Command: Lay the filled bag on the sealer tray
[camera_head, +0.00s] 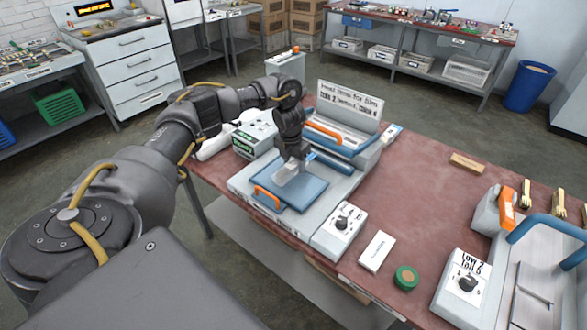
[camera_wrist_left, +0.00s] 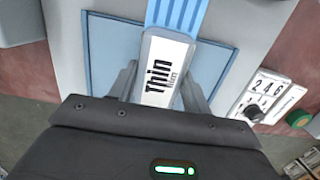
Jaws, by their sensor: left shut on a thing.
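My left gripper (camera_head: 289,167) is over the blue tray (camera_head: 308,193) of the grey sealer. Its two fingers are shut on the bag (camera_wrist_left: 167,65), which carries a white label reading "Thin" and a blue striped end pointing away from my wrist. The bag shows only in part in the head view, as a pale shape below the gripper. It is over the tray; I cannot tell whether it touches it. The blue tray also shows around the bag in the left wrist view (camera_wrist_left: 108,42). My right gripper is not in view.
The sealer has an orange front handle (camera_head: 268,198) and a raised sign (camera_head: 349,107) behind. A dial box (camera_head: 343,222), a white block (camera_head: 376,251) and a green roll (camera_head: 406,277) stand to its right. The red bench top (camera_head: 420,200) is clear between them and the right-hand machine.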

